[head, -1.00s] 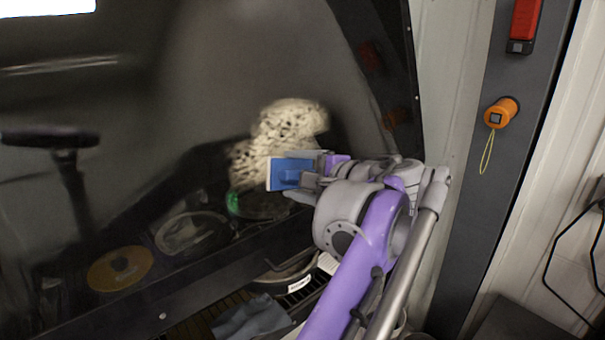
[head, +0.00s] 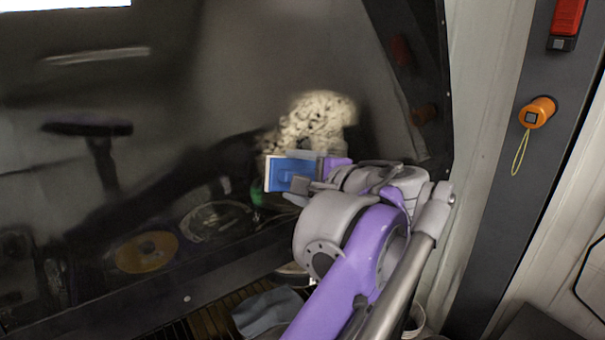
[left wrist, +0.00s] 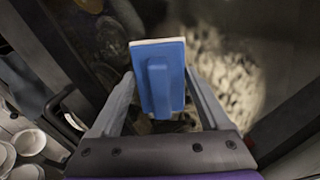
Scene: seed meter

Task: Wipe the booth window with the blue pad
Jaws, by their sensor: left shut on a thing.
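The booth window (head: 230,60) is a large dark pane with blurred things showing in it. A cream, dark-speckled smear (head: 318,115) lies on its lower right part; the smear also shows in the left wrist view (left wrist: 228,80). My left gripper (head: 312,180) is shut on the handle of the blue pad (head: 287,175), which has a pale face layer. The pad is upright in front of the smear's lower left part and hides some of it. The wrist view shows the handle (left wrist: 160,88) between the fingers. I cannot tell whether the pad touches the pane. My right gripper is not in view.
A dark frame edge (head: 410,70) bounds the pane at the right. A grey-blue cloth (head: 266,310) lies below the window.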

